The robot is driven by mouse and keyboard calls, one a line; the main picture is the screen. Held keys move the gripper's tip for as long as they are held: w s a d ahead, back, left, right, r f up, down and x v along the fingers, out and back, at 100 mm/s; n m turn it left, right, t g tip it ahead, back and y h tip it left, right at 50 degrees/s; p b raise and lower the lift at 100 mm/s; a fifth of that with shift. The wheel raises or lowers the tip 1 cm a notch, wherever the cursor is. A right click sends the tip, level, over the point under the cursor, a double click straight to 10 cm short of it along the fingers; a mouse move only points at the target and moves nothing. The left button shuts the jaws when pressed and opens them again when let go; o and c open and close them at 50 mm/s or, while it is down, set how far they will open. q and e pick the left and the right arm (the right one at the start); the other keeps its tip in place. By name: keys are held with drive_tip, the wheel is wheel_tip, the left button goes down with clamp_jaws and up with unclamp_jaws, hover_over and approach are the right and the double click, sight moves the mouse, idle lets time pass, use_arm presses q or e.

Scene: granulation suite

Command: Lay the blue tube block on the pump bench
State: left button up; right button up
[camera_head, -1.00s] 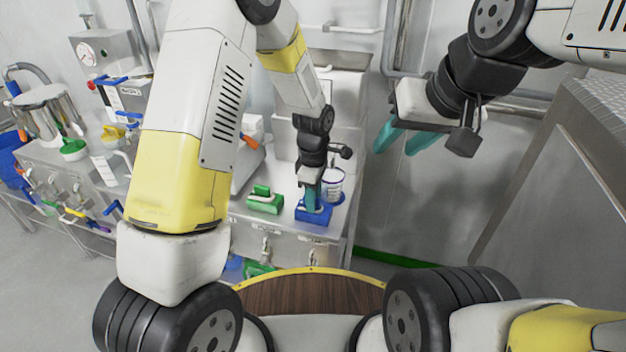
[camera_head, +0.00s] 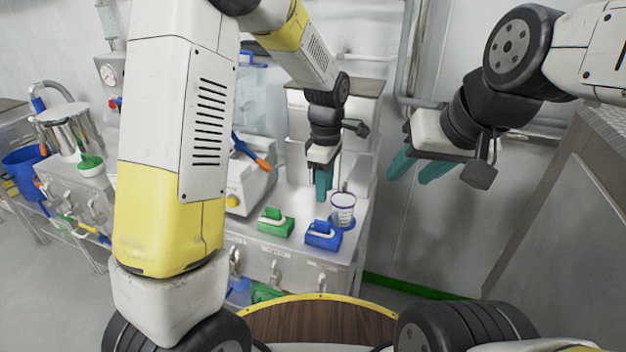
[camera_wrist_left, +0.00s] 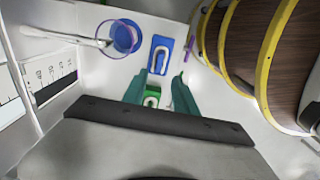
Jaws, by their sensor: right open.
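The blue tube block (camera_head: 323,235), with a pale U-shaped piece on it, lies on the light-topped bench (camera_head: 300,203) near its front edge. It also shows in the left wrist view (camera_wrist_left: 160,54), beyond my fingertips. My left gripper (camera_head: 323,195) is above and behind the block, apart from it. In the left wrist view its teal fingers (camera_wrist_left: 160,78) are spread with nothing held between them. My right gripper (camera_head: 408,173) is open and empty in the air to the right of the bench.
A green block (camera_head: 275,222) lies left of the blue one. A clear beaker (camera_head: 343,208) stands close behind the blue block, right of it. A white device (camera_head: 245,180) stands at the left.

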use_arm(q)
drive_tip(key=s+a+r+m+t+h, duration=0.2)
drive_tip(key=s+a+r+m+t, duration=0.4)
drive_tip(key=s+a+r+m, duration=0.8)
drive_tip(key=s+r, duration=0.3)
drive_tip(key=s, duration=0.2)
drive_tip(key=shift+a+r+m, duration=0.15)
drive_tip(key=shift+a+m, duration=0.25)
